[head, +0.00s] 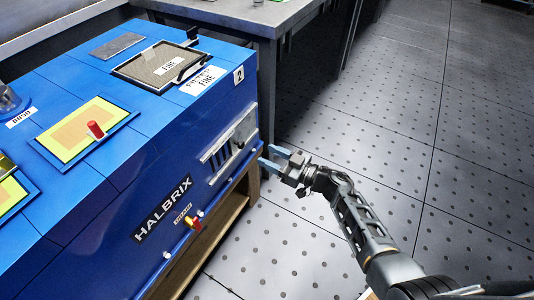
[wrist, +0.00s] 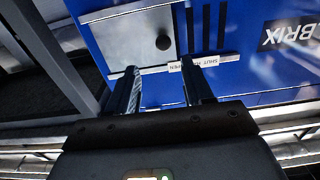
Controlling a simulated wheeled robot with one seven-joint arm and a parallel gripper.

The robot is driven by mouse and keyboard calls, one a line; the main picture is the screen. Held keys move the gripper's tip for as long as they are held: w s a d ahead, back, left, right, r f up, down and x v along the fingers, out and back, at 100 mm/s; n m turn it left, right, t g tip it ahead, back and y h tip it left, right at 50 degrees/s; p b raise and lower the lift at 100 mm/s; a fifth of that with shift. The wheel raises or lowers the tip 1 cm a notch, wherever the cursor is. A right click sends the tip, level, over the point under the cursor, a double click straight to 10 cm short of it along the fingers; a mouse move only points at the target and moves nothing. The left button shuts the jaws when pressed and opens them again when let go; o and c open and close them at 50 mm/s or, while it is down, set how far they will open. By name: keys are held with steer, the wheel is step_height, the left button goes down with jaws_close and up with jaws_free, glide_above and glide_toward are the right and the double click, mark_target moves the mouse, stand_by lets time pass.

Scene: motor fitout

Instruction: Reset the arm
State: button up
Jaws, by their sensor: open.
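My gripper (head: 274,159) is at the front of the blue HALBRIX machine (head: 110,200), near the lower right end of its front face. In the wrist view its two fingers (wrist: 158,72) are apart with nothing held between them. They point at the lower edge of a grey sliding plate (wrist: 135,40) with a dark round knob (wrist: 163,42). A strip label (wrist: 205,62) with SHUT and OPEN lies by the right finger. I cannot tell whether the fingers touch the machine. My arm reaches in from the lower right.
On the machine's top are a tray marked FINE (head: 160,64), a yellow panel with a red knob (head: 95,130) and a grey plate (head: 117,45). A red and yellow lever (head: 193,220) sticks out of the front. A grey bench (head: 230,12) stands behind. The floor (head: 400,130) at right is clear.

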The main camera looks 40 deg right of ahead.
stand_by(0.4)
steer(key=s+a+r+m+t+h+p, duration=0.1)
steer(key=s+a+r+h+p, duration=0.25)
steer(key=s, duration=0.75)
steer(key=s+a+r+m+t+h+p, duration=0.1)
steer(key=s+a+r+m+p, duration=0.1)
steer(key=s+a+r, duration=0.65)
steer(key=s+d+r+m+g+h+p, duration=0.1)
steer(key=s+r+g+h+p, duration=0.1)
steer(key=s+r, duration=1.8)
steer(key=shift+s+d+r+g+p, duration=0.25)
steer(key=shift+s+d+g+p, duration=0.15)
steer(key=shift+g+p, duration=0.65)
